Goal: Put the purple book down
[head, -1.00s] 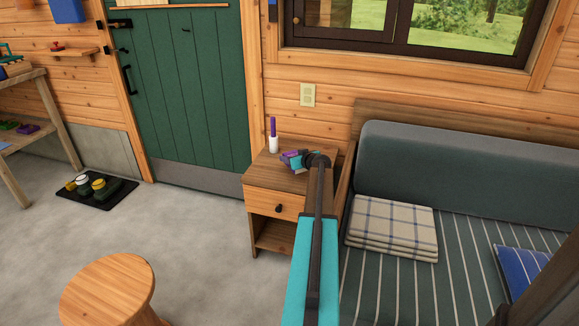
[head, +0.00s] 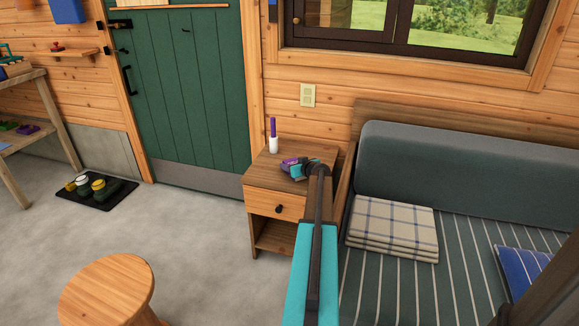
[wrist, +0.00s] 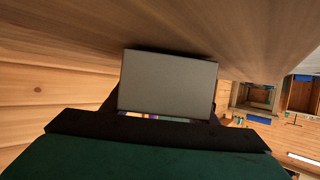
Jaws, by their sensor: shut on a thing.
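My gripper (head: 292,168) is shut on the purple book (head: 288,161), at the top of the small wooden nightstand (head: 262,167). In the head view only a small purple part of the book shows beside the teal and dark gripper. The wrist view shows a flat grey face between dark jaw parts (wrist: 165,118), with a thin strip of colours along its edge. I cannot tell if that face is the book. The wood surface lies very close to it. Whether the book touches the nightstand top is hidden.
A white holder with a purple stick (head: 273,140) stands at the back left of the nightstand. The sofa (head: 400,290) with a folded plaid blanket (head: 392,225) is close on the right. A round stool (head: 105,285) stands front left. Some nightstand top around the gripper is bare.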

